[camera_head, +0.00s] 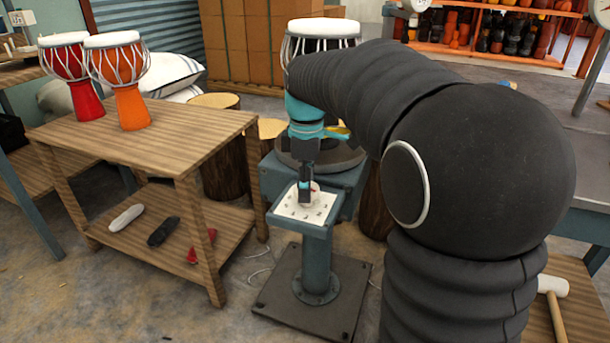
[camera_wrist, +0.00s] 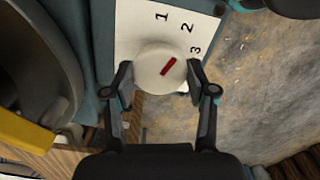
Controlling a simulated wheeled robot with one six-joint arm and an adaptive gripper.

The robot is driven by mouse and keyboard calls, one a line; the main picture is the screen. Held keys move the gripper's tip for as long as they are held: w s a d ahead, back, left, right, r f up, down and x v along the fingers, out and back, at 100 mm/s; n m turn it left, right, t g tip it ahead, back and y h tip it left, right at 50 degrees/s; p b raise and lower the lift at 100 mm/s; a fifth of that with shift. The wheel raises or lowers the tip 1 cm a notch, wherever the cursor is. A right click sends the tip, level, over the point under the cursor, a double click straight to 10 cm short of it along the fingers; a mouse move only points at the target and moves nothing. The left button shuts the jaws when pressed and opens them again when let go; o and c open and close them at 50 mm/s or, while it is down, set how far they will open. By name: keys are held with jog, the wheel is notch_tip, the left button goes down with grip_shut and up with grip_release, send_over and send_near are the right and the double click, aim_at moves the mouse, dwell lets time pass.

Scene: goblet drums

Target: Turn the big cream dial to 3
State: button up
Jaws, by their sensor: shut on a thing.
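The big cream dial (camera_wrist: 150,68) is a round knob with a red mark on a white numbered plate (camera_wrist: 128,38). In the wrist view the mark slants up and right, toward the gap between the 2 and the 3. My gripper (camera_wrist: 160,78) has one finger on each side of the dial and is shut on it. In the head view my gripper (camera_head: 305,192) points down onto the plate (camera_head: 290,210) on a teal pedestal. The dial shows only partly there, behind the fingers.
A wooden table (camera_head: 190,140) with a red drum (camera_head: 82,90) and an orange drum (camera_head: 131,108) stands at left. A white-topped drum (camera_head: 322,28) stands on the teal stand behind my gripper. Log stools (camera_head: 222,165) stand close by. Bare floor lies in front of the pedestal.

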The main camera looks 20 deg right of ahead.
jog(key=m+p, duration=0.2)
jog(key=m, duration=0.3)
jog(key=shift+w+r+m+p, duration=0.1)
jog(key=shift+m+p, duration=0.2)
jog(key=shift+p, duration=0.1)
jog(key=shift+m+p, duration=0.8)
jog(key=shift+m, duration=1.3)
jog(key=o, duration=1.2)
jog(key=shift+c, duration=0.2)
notch_tip(320, 180, up, 12)
